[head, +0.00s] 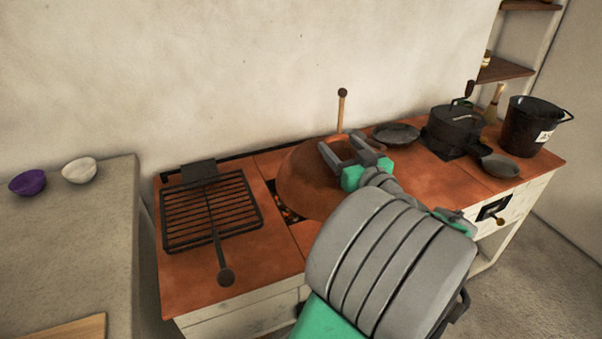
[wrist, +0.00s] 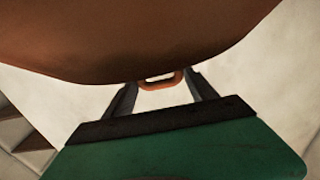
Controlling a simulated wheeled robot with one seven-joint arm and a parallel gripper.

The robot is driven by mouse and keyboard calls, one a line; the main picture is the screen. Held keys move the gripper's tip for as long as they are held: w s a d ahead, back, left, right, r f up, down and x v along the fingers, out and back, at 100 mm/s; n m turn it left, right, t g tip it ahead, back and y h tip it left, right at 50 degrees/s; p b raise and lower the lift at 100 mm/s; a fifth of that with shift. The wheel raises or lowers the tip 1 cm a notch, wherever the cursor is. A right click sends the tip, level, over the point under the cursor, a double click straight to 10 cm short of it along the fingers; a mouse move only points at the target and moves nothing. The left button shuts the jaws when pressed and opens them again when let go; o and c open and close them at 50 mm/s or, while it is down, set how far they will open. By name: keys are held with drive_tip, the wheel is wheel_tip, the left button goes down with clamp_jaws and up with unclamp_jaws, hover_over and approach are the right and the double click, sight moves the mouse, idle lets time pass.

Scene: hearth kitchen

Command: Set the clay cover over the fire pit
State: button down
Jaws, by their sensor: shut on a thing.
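The clay cover (head: 300,180) is a brown-orange dome in the head view, at the middle of the tiled hearth top. It fills the upper part of the wrist view (wrist: 150,40). My gripper (head: 345,150) is shut on the cover's small loop handle, which shows between the fingertips in the wrist view (wrist: 160,81). The fire pit (head: 288,214) shows as a dark opening with glowing bits at the cover's lower left edge. The cover and my arm hide the rest of it. I cannot tell whether the cover's rim touches the hearth.
A black grill grate (head: 205,212) lies left of the pit. A wooden-handled tool (head: 341,108) stands behind the cover. A dark pan (head: 396,133), a lidded pot (head: 454,128), a small skillet (head: 498,165) and a black bucket (head: 530,128) are to the right.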

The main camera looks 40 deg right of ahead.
drive_tip(key=w+f, duration=0.1)
drive_tip(key=w, duration=0.1)
drive_tip(key=w+f, duration=0.1)
drive_tip(key=w, duration=0.1)
drive_tip(key=w+f, duration=0.1)
drive_tip(key=w, duration=0.2)
drive_tip(key=shift+d, duration=0.1)
drive_tip(key=w+f, duration=0.5)
drive_tip(key=f, duration=0.4)
drive_tip(key=shift+d+b, duration=0.3)
drive_tip(key=shift+f+b, duration=0.2)
drive_tip(key=shift+b, duration=0.15)
drive_tip(key=shift+c, duration=1.3)
unclamp_jaws()
drive_tip(key=shift+s+f, duration=0.1)
